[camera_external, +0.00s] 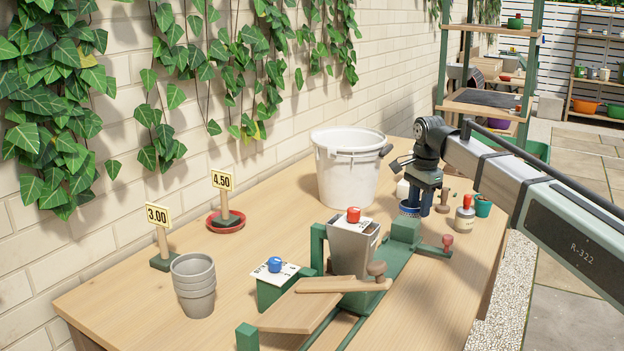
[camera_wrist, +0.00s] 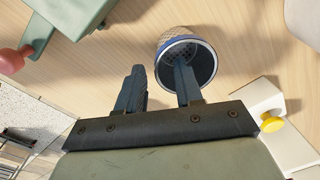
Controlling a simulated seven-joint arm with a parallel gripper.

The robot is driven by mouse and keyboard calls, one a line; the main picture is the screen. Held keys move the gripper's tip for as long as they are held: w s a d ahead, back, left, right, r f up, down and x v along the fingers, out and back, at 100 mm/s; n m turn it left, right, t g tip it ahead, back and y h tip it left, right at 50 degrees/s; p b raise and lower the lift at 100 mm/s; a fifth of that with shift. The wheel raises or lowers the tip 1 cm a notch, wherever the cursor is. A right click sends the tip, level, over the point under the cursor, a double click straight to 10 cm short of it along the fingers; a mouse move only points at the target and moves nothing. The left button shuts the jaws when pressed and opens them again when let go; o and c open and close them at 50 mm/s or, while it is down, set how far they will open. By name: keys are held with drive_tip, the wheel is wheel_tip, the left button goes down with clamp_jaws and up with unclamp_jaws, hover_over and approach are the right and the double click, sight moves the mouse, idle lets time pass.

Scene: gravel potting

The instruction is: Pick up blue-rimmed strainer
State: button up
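The blue-rimmed strainer (camera_wrist: 203,62) has a pale mesh body and a dark blue rim. In the wrist view its open mouth faces the camera at top centre. My gripper (camera_wrist: 160,66) is open, its two fingers apart. The right finger overlaps the strainer's mouth and the left finger is outside its rim, with the near part of the rim between them. I cannot tell whether either finger touches it. In the external view my gripper (camera_external: 420,206) is low over the bench, and the strainer (camera_external: 408,210) is partly hidden behind the fingers.
A white bucket (camera_external: 345,180) stands behind on the wooden bench (camera_external: 120,290). A green stand with a grey hopper (camera_external: 352,245) is in front. A red-topped bottle (camera_external: 464,217) and teal pot (camera_external: 483,206) are to the right. Stacked grey pots (camera_external: 194,285) stand at front left.

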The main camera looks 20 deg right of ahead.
drive_tip(key=shift+a+f, duration=0.1)
drive_tip(key=shift+f, duration=1.85)
clamp_jaws()
